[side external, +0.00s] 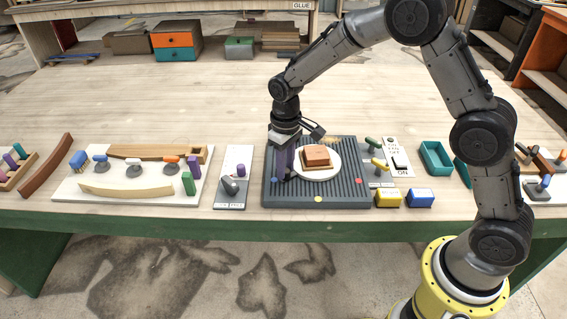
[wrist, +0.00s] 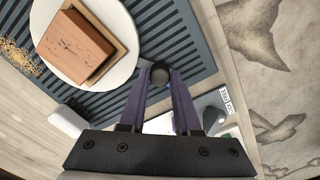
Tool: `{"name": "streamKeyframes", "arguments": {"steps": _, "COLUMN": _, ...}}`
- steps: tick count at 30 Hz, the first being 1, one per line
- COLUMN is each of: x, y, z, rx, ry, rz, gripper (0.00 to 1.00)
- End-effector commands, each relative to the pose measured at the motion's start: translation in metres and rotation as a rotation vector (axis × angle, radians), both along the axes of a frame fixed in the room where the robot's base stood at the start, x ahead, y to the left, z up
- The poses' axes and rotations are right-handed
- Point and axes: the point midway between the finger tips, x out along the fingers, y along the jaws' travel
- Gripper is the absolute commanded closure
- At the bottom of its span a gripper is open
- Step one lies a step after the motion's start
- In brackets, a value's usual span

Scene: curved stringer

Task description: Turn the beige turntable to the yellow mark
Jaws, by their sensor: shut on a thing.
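The beige turntable (side external: 331,174) is a pale round disc on a dark grey ribbed base (side external: 345,202). A brown block on a lighter wooden piece (side external: 317,157) lies on the disc. My gripper (side external: 287,177) is down at the disc's left edge in the side view. In the wrist view my gripper's purple fingers (wrist: 160,78) are shut on a dark round knob (wrist: 159,71) beside the disc's rim. The yellow mark (side external: 318,199) is a dot on the base's front edge, to the right of my gripper. The fingers partly hide the knob's link to the disc.
Yellow (side external: 387,198) and blue (side external: 419,198) blocks sit right of the base, with a teal tray (side external: 436,157) beyond.

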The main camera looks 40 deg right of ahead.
Motion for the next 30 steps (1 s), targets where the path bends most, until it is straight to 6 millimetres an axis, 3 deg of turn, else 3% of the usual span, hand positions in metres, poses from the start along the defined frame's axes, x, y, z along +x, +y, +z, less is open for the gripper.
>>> {"name": "streamKeyframes", "arguments": {"steps": 30, "x": -0.05, "y": -0.006, "z": 0.003, "rx": 0.0, "ry": -0.008, "rz": 0.509, "gripper": 1.0}}
